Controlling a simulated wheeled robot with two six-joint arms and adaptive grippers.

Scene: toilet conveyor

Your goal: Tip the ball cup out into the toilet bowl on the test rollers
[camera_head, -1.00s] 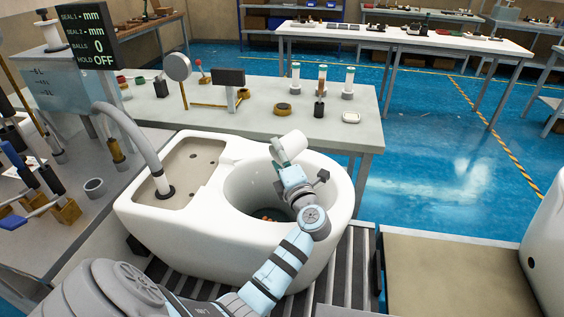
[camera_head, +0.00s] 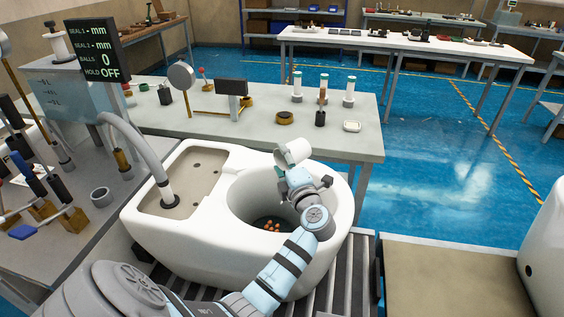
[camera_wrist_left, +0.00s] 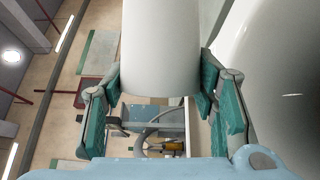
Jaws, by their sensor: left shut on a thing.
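The white toilet (camera_head: 200,235) sits on the rollers (camera_head: 335,285). Several orange balls (camera_head: 270,226) lie at the bottom of its bowl. My left gripper (camera_head: 289,168) is above the right back part of the bowl and is shut on the white ball cup (camera_head: 293,152). The cup is tilted in the head view. The left wrist view shows the cup (camera_wrist_left: 160,50) between the two green-padded fingers (camera_wrist_left: 160,100). The inside of the cup is hidden, so I cannot tell whether balls remain in it. My right gripper is not in view.
A grey hose (camera_head: 140,140) arches onto the toilet's tank deck. A dark display (camera_head: 90,50) reads BALLS 0 and HOLD OFF. A bench (camera_head: 250,135) with small gauges and bottles stands behind the toilet. A brown-topped platform (camera_head: 450,280) is to the right.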

